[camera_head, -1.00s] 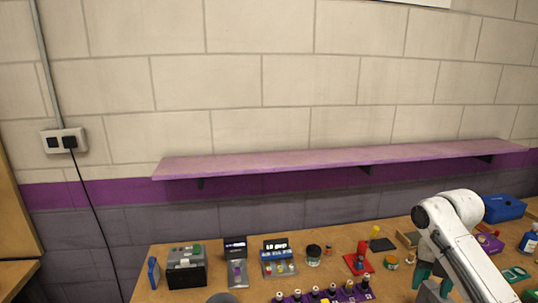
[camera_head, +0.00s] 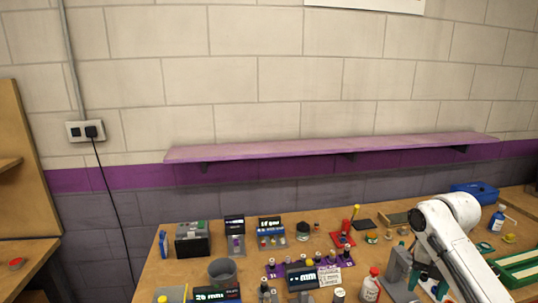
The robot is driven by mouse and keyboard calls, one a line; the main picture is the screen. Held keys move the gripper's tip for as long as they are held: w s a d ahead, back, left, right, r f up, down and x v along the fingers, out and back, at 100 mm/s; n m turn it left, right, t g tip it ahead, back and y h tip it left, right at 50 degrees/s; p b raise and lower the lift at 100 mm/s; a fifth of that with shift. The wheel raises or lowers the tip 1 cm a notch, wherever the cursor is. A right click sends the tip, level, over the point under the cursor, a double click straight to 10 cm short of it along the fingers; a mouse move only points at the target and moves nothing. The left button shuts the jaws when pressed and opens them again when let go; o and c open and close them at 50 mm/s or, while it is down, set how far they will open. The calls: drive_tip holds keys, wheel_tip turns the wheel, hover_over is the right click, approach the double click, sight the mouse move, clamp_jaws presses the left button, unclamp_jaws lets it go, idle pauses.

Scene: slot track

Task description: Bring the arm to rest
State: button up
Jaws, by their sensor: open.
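My white arm (camera_head: 455,240) reaches in from the lower right, over the right part of the workbench (camera_head: 365,255). Its elbow is bent high and the forearm slopes down to the right. My gripper (camera_head: 427,284) shows only in part beside the forearm, with two teal fingers apart. I see nothing held between them. Part of the hand is hidden by the arm.
A black box (camera_head: 192,239), a grey cup (camera_head: 222,271), a red-and-white bottle (camera_head: 371,285) and a blue bin (camera_head: 476,192) stand on the bench. A green tray (camera_head: 518,268) lies right of the arm. A purple shelf (camera_head: 330,146) on the wall is bare.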

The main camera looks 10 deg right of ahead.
drive_tip(key=s+a+f+m+y+b, duration=0.1)
drive_tip(key=s+a+f+m+b, duration=0.2)
drive_tip(key=a+f, duration=0.35)
drive_tip(key=s+a+f+m+t+y, duration=0.1)
drive_tip(key=s+a+f+m, duration=0.2)
drive_tip(key=a+f+m, duration=0.3)
drive_tip(key=s+a+f+m+y+b, duration=0.1)
drive_tip(key=s+a+f+m+b, duration=0.2)
drive_tip(key=a+f, duration=0.4)
drive_tip(key=s+a+f+m+h+b, duration=0.1)
drive_tip(key=s+f+m, duration=0.2)
drive_tip(key=s+m, duration=0.3)
drive_tip(key=s+a+f+m+b, duration=0.1)
drive_tip(key=s+f+m, duration=0.3)
drive_tip(key=s, duration=0.5)
drive_tip(key=s+d+m+h+b, duration=0.1)
drive_tip(key=s+d+m, duration=0.4)
drive_tip(key=s, duration=0.5)
drive_tip(key=shift+s+f+m+h+b, duration=0.3)
drive_tip(key=shift+m+h, duration=0.4)
drive_tip(key=shift+m, duration=0.3)
drive_tip(key=shift+f, duration=0.1)
drive_tip(key=shift+c, duration=0.4)
